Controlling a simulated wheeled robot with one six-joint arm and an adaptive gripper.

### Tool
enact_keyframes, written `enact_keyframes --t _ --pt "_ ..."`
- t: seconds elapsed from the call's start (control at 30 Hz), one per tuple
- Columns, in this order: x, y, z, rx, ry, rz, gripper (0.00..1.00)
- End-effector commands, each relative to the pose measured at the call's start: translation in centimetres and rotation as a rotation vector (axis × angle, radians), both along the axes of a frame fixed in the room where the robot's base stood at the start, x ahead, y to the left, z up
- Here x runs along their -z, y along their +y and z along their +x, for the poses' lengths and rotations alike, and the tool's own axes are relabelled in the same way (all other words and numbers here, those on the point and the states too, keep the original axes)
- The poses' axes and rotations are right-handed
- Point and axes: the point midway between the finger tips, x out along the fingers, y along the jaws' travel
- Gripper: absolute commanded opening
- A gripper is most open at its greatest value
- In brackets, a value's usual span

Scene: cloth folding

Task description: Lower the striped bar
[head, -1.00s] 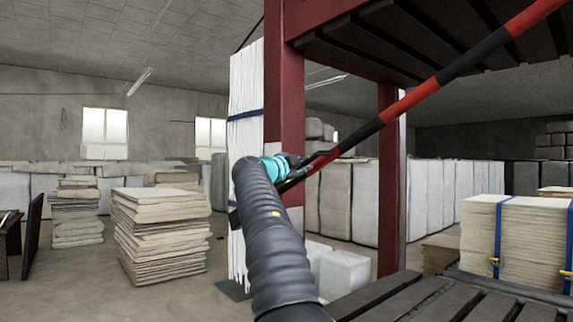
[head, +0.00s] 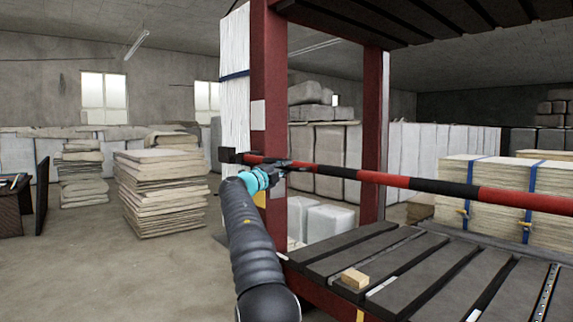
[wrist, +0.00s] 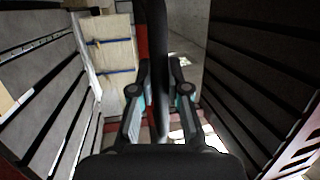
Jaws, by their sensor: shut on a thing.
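The red and black striped bar (head: 398,181) runs almost level across the front of the rack in the head view, sloping slightly down to the right. Its left end lies at a dark bracket (head: 228,155) by the left red post. My gripper (head: 284,166) is shut on the bar near that left end. In the wrist view a black stretch of the bar (wrist: 154,60) runs up the middle, between the fingers of my gripper (wrist: 158,78). The fingertips are partly hidden by the bar.
The rack has a red left post (head: 268,90), a slatted lower shelf (head: 400,262) with a small wooden block (head: 354,278), and a dark slatted upper shelf (head: 420,18). Strapped stacks (head: 490,180) stand behind the bar. A pile of sheets (head: 162,195) stands on the floor at left.

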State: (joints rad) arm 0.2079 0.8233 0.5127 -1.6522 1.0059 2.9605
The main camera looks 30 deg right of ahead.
Motion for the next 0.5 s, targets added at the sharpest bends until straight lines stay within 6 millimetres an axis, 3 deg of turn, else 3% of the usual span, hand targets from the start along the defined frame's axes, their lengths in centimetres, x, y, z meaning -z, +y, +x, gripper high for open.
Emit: enact_keyframes --t 0.4,0.43,0.5 --pt "1.20 0.04 0.22 0.007 -0.002 0.015 0.00" --pt "1.24 0.05 0.24 0.007 -0.001 0.015 0.20" --pt "1.27 0.07 0.27 0.006 -0.001 0.015 0.38"
